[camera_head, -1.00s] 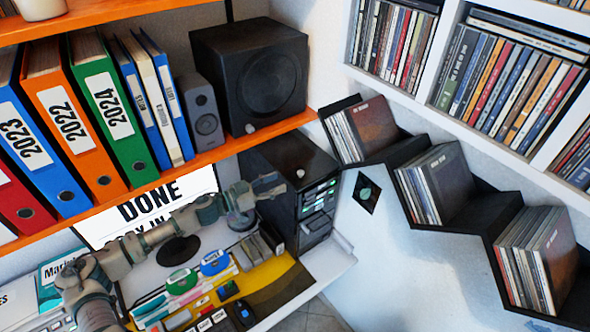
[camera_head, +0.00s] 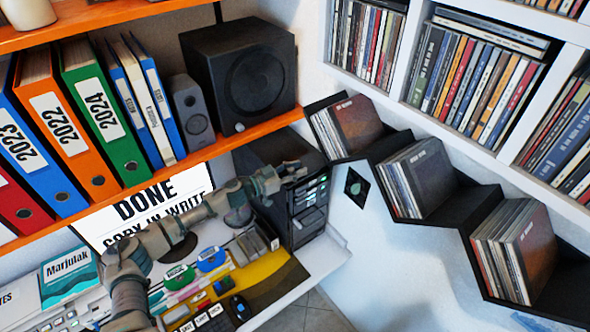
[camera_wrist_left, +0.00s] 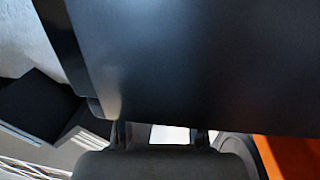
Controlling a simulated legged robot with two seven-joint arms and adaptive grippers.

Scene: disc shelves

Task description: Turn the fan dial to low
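A black computer tower (camera_head: 248,160) stands under the orange shelf, with drive slots and small green lights on its front. In the earlier head view, a small pale round knob shows at the tower's top front; my left gripper now covers that spot, and no dial can be read. My left gripper (camera_head: 291,170) is at the tower's upper front edge; I cannot tell whether it touches. Its fingers (camera_wrist_left: 160,135) show in the left wrist view below a large dark surface, with a pale gap between them; their tips are hidden. My right gripper is not in view.
A black speaker (camera_head: 243,75) with a small knob and a grey speaker (camera_head: 192,112) stand on the orange shelf (camera_head: 170,165) above my arm. Binders stand left of them. Stepped black disc shelves (camera_head: 445,218) are at right.

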